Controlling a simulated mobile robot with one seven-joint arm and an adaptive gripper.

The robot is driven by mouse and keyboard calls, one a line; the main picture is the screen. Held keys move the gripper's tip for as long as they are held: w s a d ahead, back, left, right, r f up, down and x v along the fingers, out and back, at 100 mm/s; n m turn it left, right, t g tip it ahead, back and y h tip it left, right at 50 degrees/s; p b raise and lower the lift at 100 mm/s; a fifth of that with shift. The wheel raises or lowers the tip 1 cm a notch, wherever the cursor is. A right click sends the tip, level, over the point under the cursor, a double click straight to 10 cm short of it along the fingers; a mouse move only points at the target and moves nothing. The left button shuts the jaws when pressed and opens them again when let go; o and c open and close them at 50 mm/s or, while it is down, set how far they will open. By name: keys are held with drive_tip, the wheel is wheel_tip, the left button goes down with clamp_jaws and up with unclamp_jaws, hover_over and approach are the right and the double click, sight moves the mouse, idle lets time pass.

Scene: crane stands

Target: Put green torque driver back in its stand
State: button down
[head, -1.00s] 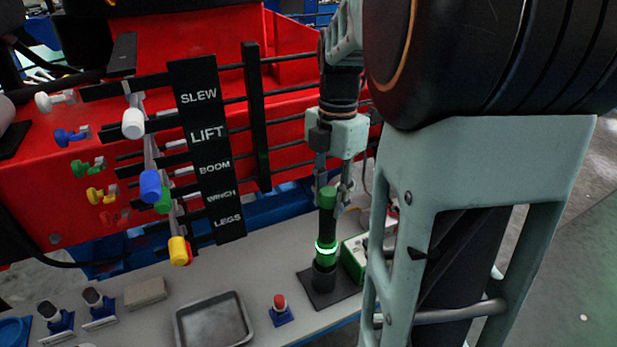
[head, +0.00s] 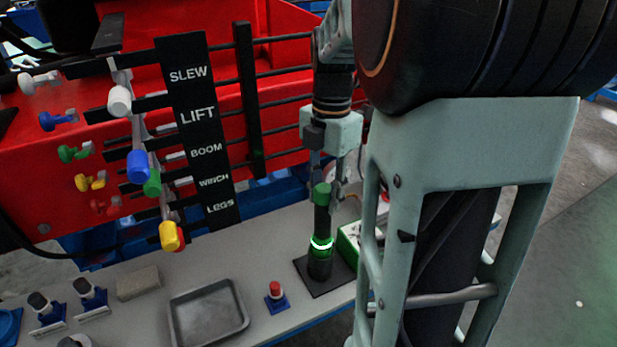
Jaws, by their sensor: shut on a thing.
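The green torque driver (head: 321,215) stands upright, with a green top, a dark body and a glowing green ring low down. Its lower end meets the dark round socket of the stand (head: 320,264), on a black square base. I cannot tell how deep it sits in the socket. My gripper (head: 326,190) comes down from above and is shut on the driver's green top. The right finger shows beside the top; part of the left finger is behind or against it.
A green-and-white box (head: 349,243) stands close right of the stand. A red button on a blue base (head: 276,297), a grey tray (head: 207,313) and a sponge-like block (head: 138,283) lie left. Coloured levers and a label board (head: 200,130) rise behind.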

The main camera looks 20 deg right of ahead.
sight(326, 186)
drive_tip(key=shift+f+b, duration=0.4)
drive_tip(key=shift+f, duration=0.2)
drive_tip(key=c, duration=1.5)
unclamp_jaws()
drive_tip(key=shift+c, duration=0.2)
drive_tip(key=shift+o, duration=0.8)
drive_tip(key=shift+w+d+r+p, duration=0.1)
drive_tip(key=shift+r+p, duration=1)
drive_tip(key=shift+r, duration=0.2)
drive_tip(key=shift+w+d+r+p, duration=0.1)
drive_tip(key=shift+r+p, duration=1)
drive_tip(key=shift+r, duration=0.15)
